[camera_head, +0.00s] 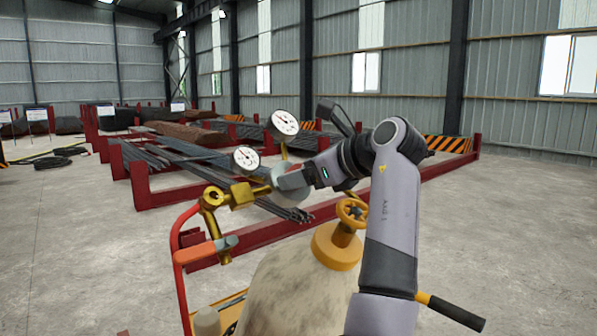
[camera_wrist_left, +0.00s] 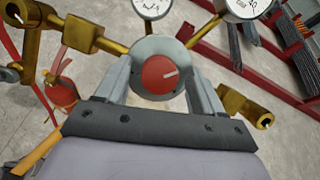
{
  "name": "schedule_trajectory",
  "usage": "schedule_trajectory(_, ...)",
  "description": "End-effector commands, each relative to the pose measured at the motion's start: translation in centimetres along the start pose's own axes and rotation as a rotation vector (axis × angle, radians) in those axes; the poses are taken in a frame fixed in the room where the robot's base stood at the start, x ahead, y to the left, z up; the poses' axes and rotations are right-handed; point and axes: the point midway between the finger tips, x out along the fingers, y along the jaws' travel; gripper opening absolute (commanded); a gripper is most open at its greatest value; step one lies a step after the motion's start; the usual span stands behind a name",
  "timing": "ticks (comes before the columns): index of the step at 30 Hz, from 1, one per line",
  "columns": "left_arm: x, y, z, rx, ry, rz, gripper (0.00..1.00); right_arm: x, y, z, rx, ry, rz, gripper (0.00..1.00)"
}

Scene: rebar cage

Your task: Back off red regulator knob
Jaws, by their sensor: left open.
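The red regulator knob (camera_wrist_left: 158,76) is round, with a white line pointing right and slightly up in the left wrist view. It sits in front of the round grey regulator body (camera_wrist_left: 158,47). My left gripper (camera_wrist_left: 160,72) is open, with one finger on each side of the knob; I cannot tell whether they touch it. In the head view my left gripper (camera_head: 300,178) is at the regulator, and the knob is hidden there. Brass fittings (camera_head: 240,194) and two dial gauges (camera_head: 284,123) (camera_head: 246,158) join the regulator. My right gripper is not in view.
A pale gas cylinder (camera_head: 290,285) with a yellow collar (camera_head: 338,246) and handwheel (camera_head: 351,212) stands below my arm. A red hose (camera_head: 178,265) hangs at left. Red racks (camera_head: 160,195) with steel bars stand behind. The floor at right is clear.

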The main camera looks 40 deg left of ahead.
Motion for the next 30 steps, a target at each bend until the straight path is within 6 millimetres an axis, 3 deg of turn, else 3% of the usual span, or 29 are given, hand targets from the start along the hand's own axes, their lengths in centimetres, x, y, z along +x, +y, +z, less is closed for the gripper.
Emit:
schedule_trajectory(12, -0.06, 0.06, -0.10, 0.000, 0.000, 0.000, 0.68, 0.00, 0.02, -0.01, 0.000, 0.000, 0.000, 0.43)
schedule_trajectory(14, -0.06, 0.06, -0.10, 0.000, 0.000, 0.000, 0.52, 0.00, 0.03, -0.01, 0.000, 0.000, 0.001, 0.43)
schedule_trajectory(17, -0.06, 0.05, -0.10, 0.000, 0.000, 0.000, 0.19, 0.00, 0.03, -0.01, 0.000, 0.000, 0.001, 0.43)
schedule_trajectory(18, -0.06, 0.05, -0.09, 0.000, 0.000, 0.000, 0.13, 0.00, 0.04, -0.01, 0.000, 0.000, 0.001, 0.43)
schedule_trajectory(30, -0.06, -0.01, -0.04, -0.060, 0.000, 0.019, 0.13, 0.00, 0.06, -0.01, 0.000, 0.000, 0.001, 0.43)
